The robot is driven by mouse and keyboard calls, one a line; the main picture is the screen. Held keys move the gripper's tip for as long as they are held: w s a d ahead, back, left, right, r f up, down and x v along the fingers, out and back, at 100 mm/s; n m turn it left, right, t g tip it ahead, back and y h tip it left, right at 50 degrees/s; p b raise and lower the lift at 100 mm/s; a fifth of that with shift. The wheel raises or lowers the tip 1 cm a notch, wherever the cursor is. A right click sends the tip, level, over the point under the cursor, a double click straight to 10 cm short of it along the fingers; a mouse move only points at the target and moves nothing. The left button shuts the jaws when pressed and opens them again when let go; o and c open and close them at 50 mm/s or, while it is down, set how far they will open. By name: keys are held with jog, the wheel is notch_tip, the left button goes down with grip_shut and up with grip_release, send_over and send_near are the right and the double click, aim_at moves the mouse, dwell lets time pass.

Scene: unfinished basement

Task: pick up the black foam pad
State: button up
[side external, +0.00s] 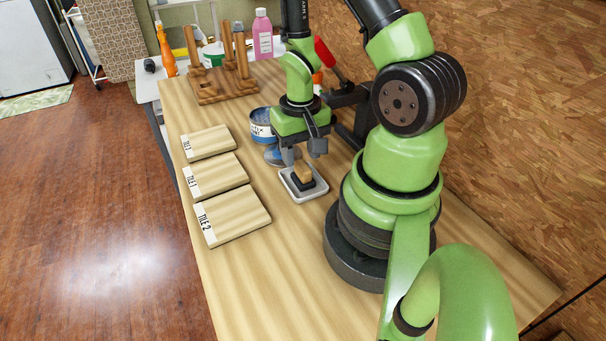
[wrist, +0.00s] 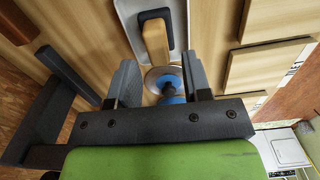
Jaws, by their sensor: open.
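The black foam pad (side external: 306,185) lies in a shallow pale tray (side external: 316,192) on the wooden table, with a tan wooden block (side external: 303,171) on it. In the wrist view, the pad's dark edge (wrist: 154,15) shows at the top, around the tan block (wrist: 157,44), inside the tray (wrist: 129,22). My gripper (side external: 303,151) is open and empty, pointing down above the table, just behind and above the tray. Its two fingers (wrist: 160,76) stand apart in the wrist view, with the pad beyond their tips. Much of the pad is hidden under the block.
Three labelled tile boards (side external: 232,216) lie left of the tray. A wooden peg rack (side external: 226,90) and pink bottle (side external: 262,38) stand farther back.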

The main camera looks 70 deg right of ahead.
aim_at(303, 166)
jog(key=f, duration=0.3)
jog(key=shift+s+a+f, duration=0.25)
jog(key=shift+s+f, duration=0.1)
jog(key=shift+f, duration=0.65)
jog(key=c, duration=0.6)
